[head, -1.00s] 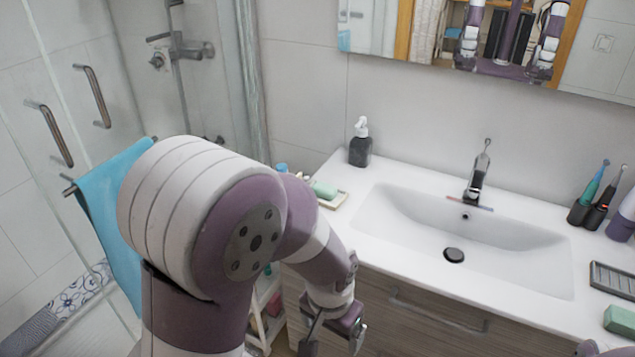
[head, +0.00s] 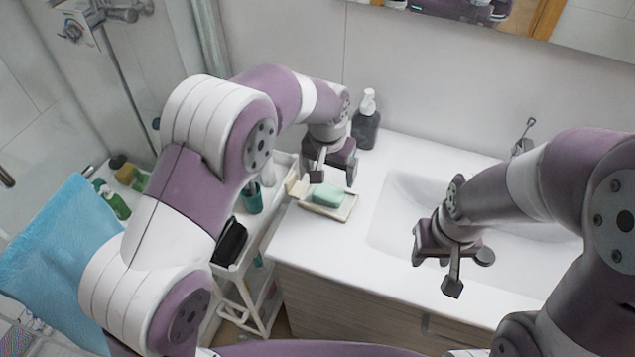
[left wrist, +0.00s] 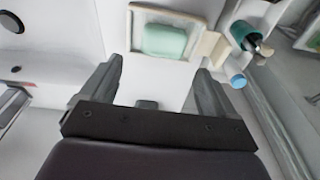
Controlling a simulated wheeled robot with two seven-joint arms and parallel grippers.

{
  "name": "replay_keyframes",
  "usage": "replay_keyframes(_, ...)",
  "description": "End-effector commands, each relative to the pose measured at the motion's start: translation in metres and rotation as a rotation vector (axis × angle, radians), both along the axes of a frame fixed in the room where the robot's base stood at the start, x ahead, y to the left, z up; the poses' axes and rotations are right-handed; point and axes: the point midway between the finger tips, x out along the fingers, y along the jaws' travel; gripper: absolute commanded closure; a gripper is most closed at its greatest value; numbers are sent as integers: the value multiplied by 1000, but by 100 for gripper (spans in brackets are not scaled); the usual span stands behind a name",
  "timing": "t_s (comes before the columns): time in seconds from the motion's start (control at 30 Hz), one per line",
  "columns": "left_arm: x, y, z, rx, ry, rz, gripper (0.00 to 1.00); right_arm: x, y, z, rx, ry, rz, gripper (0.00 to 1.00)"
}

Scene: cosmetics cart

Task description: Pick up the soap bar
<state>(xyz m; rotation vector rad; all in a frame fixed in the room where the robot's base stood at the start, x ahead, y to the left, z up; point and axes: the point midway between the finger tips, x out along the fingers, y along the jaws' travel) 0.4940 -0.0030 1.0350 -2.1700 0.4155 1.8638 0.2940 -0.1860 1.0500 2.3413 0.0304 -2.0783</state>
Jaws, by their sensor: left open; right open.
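A pale green soap bar (head: 328,195) lies in a shallow cream soap dish (head: 338,213) at the left end of the white counter. My left gripper (head: 335,174) is open and empty, just above and behind the soap in the head view. In the left wrist view the soap bar (left wrist: 164,41) and its dish (left wrist: 204,44) are in full sight, beyond the spread fingers of the left gripper (left wrist: 155,78). The fingers do not appear to touch the soap. My right gripper (head: 453,265) is open and empty over the front of the sink.
A dark soap dispenser (head: 366,122) with a white pump stands behind the left gripper. A white cart (head: 253,245) with bottles stands left of the counter. The sink basin (head: 395,215) lies to the right. Bare counter (head: 320,255) is in front of the dish.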

Motion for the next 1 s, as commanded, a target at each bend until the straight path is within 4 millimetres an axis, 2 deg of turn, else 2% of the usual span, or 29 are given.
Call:
replay_keyframes(0.1, 5, 0, -24, 0, 4, 1, 11, 0, 0, 7, 0, 0, 0, 57)
replay_keyframes(0.27, 9, 1, -43, -1, 4, 2, 11, 0, 0, 12, 0, 0, 0, 57)
replay_keyframes(0.4, 8, 3, -67, 1, 5, 2, 11, 1, 0, 25, 0, -1, 0, 57)
replay_keyframes(0.5, 10, 1, -84, 1, 2, 1, 11, 1, 0, 26, 0, -1, 0, 57)
replay_keyframes(0.77, 12, 1, -91, -1, -1, 1, 11, 0, 0, 25, 0, -1, 0, 57)
replay_keyframes(0.9, 12, 1, -91, -2, 1, 2, 52, 0, 0, 25, 0, -1, 0, 57)
replay_keyframes(1.0, 12, 1, -91, -1, 0, 1, 52, 0, 0, 25, 0, -1, 0, 57)
